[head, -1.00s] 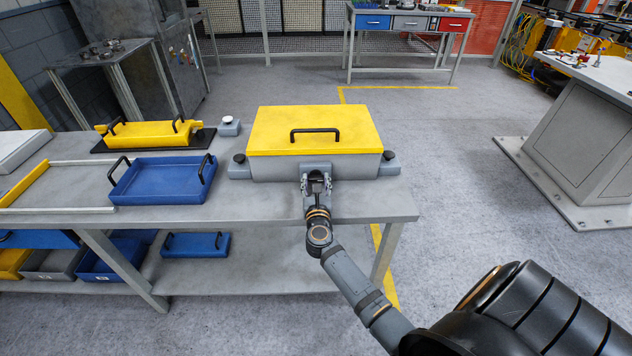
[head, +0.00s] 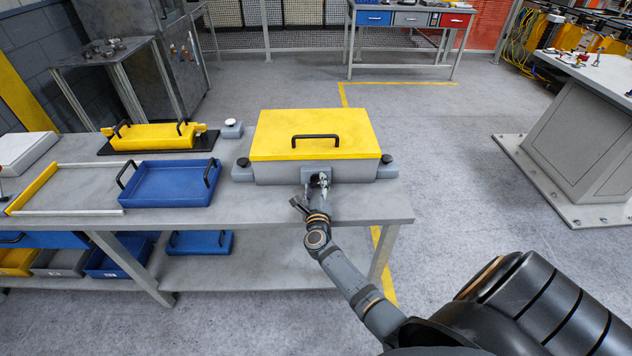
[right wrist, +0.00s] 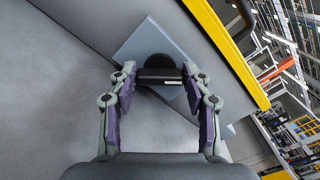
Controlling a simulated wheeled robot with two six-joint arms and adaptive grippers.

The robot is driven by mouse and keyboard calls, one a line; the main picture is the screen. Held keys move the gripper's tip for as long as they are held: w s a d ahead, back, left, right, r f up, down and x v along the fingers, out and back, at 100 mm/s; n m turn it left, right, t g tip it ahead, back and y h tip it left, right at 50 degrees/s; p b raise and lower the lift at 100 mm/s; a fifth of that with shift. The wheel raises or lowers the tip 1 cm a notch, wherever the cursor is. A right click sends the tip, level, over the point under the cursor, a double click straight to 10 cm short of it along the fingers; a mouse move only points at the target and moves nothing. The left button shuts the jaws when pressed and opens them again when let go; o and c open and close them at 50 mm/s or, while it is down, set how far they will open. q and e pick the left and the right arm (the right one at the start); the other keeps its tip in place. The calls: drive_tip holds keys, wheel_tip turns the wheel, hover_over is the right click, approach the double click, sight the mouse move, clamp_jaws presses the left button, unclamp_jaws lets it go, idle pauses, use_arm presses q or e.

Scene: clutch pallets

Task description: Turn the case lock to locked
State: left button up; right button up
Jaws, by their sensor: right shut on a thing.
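The grey case (head: 270,172) has a yellow lid (head: 313,130) with a black handle and stands on the workbench, lid closed. On its front face is the lock's grey plate (head: 307,173), also in the right wrist view (right wrist: 147,45). There, a round black base carries a dark lock knob (right wrist: 158,76). My right gripper (head: 319,181) is at the case front. In the wrist view its fingertips (right wrist: 159,78) are shut on the knob, one on each side. The case edge looks diagonal there, so the gripper is rolled against the case. My left gripper is not in view.
A blue tray (head: 172,186) with black handles lies left of the case. A yellow piece with handles (head: 152,136) sits on a black mat behind it. Black-topped grey blocks (head: 386,169) flank the case. The bench front near my right arm is clear.

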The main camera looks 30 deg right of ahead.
drive_tip(key=n+p, duration=0.3)
drive_tip(key=n, duration=0.2)
drive_tip(key=shift+n, duration=0.3)
drive_tip(key=shift+f+n+p, duration=0.1)
drive_tip(key=shift+n+p, duration=0.65)
drive_tip(key=shift+n, duration=1.05)
drive_tip(key=o, duration=1.2)
drive_tip(key=shift+c, duration=0.2)
drive_tip(key=shift+f, duration=0.1)
